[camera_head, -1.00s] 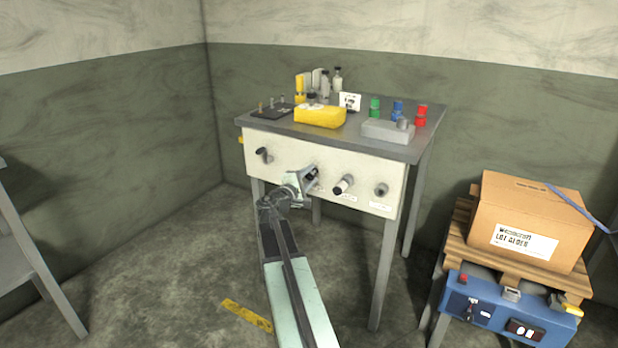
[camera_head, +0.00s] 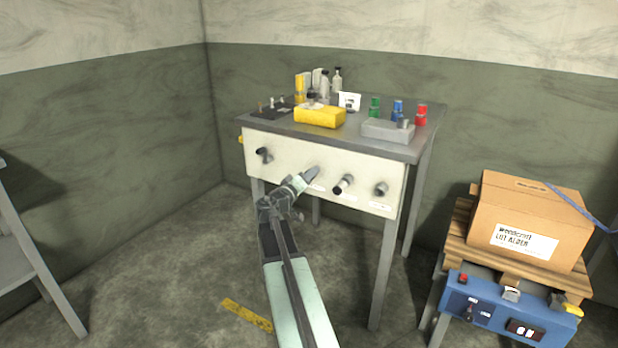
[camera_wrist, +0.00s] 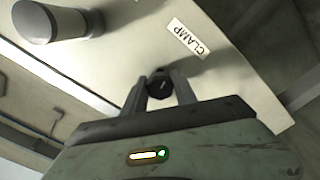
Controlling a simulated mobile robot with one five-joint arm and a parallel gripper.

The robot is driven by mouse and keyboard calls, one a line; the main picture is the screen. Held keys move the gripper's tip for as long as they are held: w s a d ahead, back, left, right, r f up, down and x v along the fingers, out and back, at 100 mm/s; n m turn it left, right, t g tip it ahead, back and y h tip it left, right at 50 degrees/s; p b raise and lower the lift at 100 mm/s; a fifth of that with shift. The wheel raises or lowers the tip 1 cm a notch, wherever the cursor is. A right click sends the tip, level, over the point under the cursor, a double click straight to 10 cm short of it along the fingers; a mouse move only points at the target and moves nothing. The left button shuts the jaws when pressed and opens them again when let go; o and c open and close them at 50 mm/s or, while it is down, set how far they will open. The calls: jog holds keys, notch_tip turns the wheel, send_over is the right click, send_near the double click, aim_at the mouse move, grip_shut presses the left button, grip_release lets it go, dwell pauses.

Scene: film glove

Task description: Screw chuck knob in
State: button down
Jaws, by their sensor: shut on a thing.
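My gripper (camera_head: 314,172) is at the front panel (camera_head: 285,150) of the workbench, at the second position from the left. In the wrist view my gripper (camera_wrist: 160,88) is shut on a dark round knob (camera_wrist: 160,84), with one finger on each side of it. This knob is hidden by my gripper in the head view. No chuck label is readable, so its name cannot be confirmed. A white label reading CLAMP (camera_wrist: 188,39) is on the panel close to the held knob in the wrist view.
The panel also carries a black knob (camera_head: 264,154) at left, a pale-tipped one (camera_head: 343,184) and a grey one (camera_head: 381,189) at right. A yellow block (camera_head: 320,117) and a grey box (camera_head: 388,130) sit on the benchtop. A cardboard box (camera_head: 525,220) stands at right.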

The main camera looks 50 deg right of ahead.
jog(key=m, duration=0.7)
jog(key=shift+s+m, duration=0.15)
jog(key=shift+m, duration=0.15)
jog(key=m, duration=1.2)
jog(key=shift+m, duration=0.3)
jog(key=m, duration=0.6)
jog(key=shift+m, duration=0.3)
jog(key=c, duration=1)
grip_release()
